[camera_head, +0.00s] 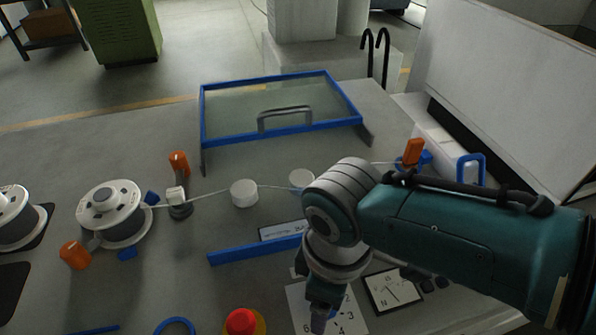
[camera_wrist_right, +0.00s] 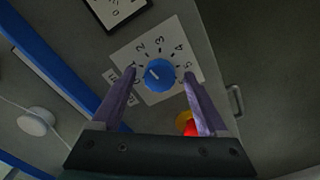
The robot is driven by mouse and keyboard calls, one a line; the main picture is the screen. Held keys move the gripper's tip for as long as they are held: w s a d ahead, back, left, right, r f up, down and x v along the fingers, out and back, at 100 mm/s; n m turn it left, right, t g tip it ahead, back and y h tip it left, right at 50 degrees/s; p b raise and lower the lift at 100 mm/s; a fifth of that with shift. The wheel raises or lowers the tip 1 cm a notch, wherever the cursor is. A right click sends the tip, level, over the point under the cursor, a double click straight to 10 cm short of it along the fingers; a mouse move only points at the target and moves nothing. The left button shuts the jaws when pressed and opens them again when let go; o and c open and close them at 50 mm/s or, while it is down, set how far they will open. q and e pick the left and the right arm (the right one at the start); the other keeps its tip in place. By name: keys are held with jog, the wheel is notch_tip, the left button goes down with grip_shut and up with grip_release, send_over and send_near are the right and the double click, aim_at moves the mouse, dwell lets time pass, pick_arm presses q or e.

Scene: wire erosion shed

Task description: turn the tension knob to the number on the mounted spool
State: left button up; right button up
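The blue tension knob (camera_wrist_right: 158,75) sits on a white numbered dial plate (camera_wrist_right: 128,52) in the right wrist view. Its short white mark lies left of centre; I cannot tell exactly which number it points at. My right gripper (camera_wrist_right: 159,77) is open, its two fingers apart on either side of the knob in that view; I see no clear contact. In the head view the right gripper (camera_head: 320,318) reaches down over the dial plate (camera_head: 349,318) and hides the knob. The mounted spool (camera_head: 109,203) is grey-white with wire running from it; its number is not readable. My left gripper is out of view.
A red button (camera_head: 241,321) stands left of the dial plate. A gauge (camera_head: 393,290) lies right of it. A blue bar (camera_head: 255,249), white wire rollers (camera_head: 244,193) and a blue-framed glass cover (camera_head: 281,111) lie beyond. Another spool (camera_head: 15,217) is at far left.

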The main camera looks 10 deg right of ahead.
notch_tip(320, 180, up, 10)
jog(key=p, duration=0.4)
dwell(0.6)
jog(key=s+a+r+m+y, duration=0.2)
jog(key=s+m, duration=0.1)
jog(key=s, duration=0.2)
jog(key=s+d+r+m+t+h, duration=0.1)
jog(key=s+d+r+m+t, duration=0.1)
jog(key=s+d+r+m, duration=0.3)
jog(key=s+d+r+m+t+h, duration=0.1)
jog(key=s+d+r+t, duration=0.15)
jog(key=d, duration=0.45)
notch_tip(320, 180, up, 26)
jog(key=p, duration=2.6)
jog(key=shift+a+r+g, duration=0.15)
jog(key=shift+a+g, duration=0.15)
jog(key=shift+g, duration=0.15)
